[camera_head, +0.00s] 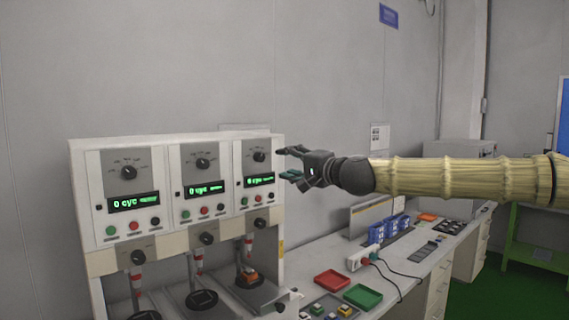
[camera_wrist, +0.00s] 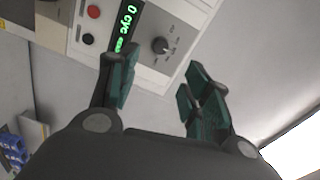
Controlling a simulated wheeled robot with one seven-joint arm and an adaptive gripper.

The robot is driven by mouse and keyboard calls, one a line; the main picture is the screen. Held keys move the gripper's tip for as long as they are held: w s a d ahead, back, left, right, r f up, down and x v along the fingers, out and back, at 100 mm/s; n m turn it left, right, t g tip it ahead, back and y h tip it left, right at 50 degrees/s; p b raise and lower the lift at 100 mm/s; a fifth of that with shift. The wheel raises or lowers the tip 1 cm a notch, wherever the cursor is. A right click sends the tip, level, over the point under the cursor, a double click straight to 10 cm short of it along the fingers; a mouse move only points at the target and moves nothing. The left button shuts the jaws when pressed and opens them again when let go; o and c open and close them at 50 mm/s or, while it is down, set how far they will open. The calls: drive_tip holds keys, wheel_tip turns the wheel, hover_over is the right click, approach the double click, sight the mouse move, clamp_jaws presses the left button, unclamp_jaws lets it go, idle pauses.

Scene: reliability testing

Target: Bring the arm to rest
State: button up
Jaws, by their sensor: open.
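My gripper (camera_head: 285,163) is open and empty, raised in front of the right side of the test machine (camera_head: 100,236). My arm, in a tan ribbed sleeve, reaches in from the right, roughly level. In the wrist view my gripper's green-padded fingers (camera_wrist: 158,95) stand apart with nothing between them. I cannot tell whether the fingertips touch the machine; a gap seems to show.
On the bench (camera_head: 410,268) lie a red tray (camera_head: 332,280), a green tray (camera_head: 362,297), a white power strip (camera_head: 364,257) with cables, and blue bins (camera_head: 390,229). Coloured blocks (camera_head: 330,308) lie near the machine's foot. The air above the bench looks clear apart from my arm.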

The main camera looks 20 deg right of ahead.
drive_tip(key=shift+s+d, duration=0.1)
drive_tip(key=shift+s, duration=0.2)
drive_tip(key=shift+f, duration=0.1)
drive_tip(key=w+a+f+n+g, duration=0.1)
drive_tip(key=a+f+g, duration=0.35)
drive_tip(key=f, duration=1.15)
drive_tip(key=s+a+f+n+g+h, duration=0.1)
drive_tip(key=s+a+f, duration=0.25)
drive_tip(key=f, duration=0.85)
drive_tip(key=s+a+f+n+g+h, duration=0.15)
drive_tip(key=s+f, duration=0.25)
drive_tip(key=f, duration=0.8)
drive_tip(key=s+a+f+n+g, duration=0.2)
drive_tip(key=s+a+f, duration=0.2)
drive_tip(key=f, duration=0.8)
drive_tip(key=s+f+n+g+h, duration=0.2)
drive_tip(key=s+f+n+g, duration=0.15)
drive_tip(key=s+f, duration=1.65)
drive_tip(key=s+d+f+n+g+h, duration=0.1)
drive_tip(key=s+d+f+g, duration=0.1)
drive_tip(key=s, duration=0.8)
drive_tip(key=s+d+f+n+g, duration=0.1)
drive_tip(key=s+f, duration=0.4)
drive_tip(key=s, duration=0.6)
drive_tip(key=shift+s+d+n+g+h, duration=0.25)
drive_tip(key=shift+d+n+g+h, duration=0.1)
drive_tip(key=shift+d+g, duration=0.5)
